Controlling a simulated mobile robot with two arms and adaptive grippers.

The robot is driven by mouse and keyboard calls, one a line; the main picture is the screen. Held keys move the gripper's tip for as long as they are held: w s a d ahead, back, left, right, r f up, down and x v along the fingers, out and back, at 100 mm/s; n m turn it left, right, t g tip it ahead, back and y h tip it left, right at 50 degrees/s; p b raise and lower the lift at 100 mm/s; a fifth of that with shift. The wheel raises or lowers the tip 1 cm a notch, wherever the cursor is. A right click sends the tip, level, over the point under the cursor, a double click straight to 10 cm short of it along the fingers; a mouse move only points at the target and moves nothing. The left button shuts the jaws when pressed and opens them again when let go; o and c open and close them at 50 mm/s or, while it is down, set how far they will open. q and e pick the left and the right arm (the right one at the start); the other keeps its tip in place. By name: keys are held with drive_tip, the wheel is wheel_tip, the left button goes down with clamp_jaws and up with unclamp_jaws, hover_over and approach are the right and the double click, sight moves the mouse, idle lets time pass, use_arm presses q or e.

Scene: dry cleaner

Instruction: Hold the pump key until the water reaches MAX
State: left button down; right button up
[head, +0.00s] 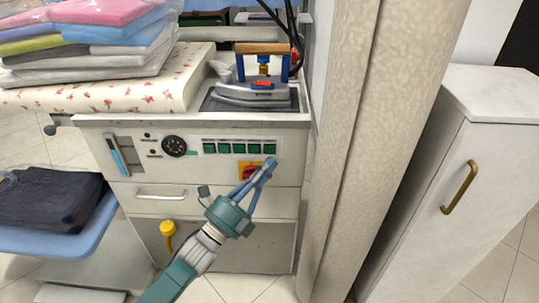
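The ironing station's front panel (215,130) holds a row of several green keys (238,148); their labels are too small to read, so I cannot tell which is the pump key. A water gauge (117,156) with a blue column is at the panel's left; its MAX mark is not legible. My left gripper (270,163) comes up from below, its fingers closed together with nothing visible between them. Its tips are just below the rightmost key and in front of the red and yellow switch (250,170), partly covering it. I cannot tell whether they touch the panel. My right gripper is not in view.
An iron (252,91) stands on its rest above the panel. A floral ironing board (140,97) carries bagged folded clothes (90,40). A beige column (350,150) stands close on the right, with a white cabinet (450,180) beyond.

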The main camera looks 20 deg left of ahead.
use_arm(q)
drive_tip(key=shift+w+a, duration=0.2)
drive_tip(key=shift+w, duration=0.45)
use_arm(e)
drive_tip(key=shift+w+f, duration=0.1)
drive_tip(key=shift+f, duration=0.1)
use_arm(q)
drive_tip(key=shift+w, duration=0.1)
idle(0.8)
drive_tip(key=shift+w+a, duration=0.15)
drive_tip(key=shift+w, duration=0.15)
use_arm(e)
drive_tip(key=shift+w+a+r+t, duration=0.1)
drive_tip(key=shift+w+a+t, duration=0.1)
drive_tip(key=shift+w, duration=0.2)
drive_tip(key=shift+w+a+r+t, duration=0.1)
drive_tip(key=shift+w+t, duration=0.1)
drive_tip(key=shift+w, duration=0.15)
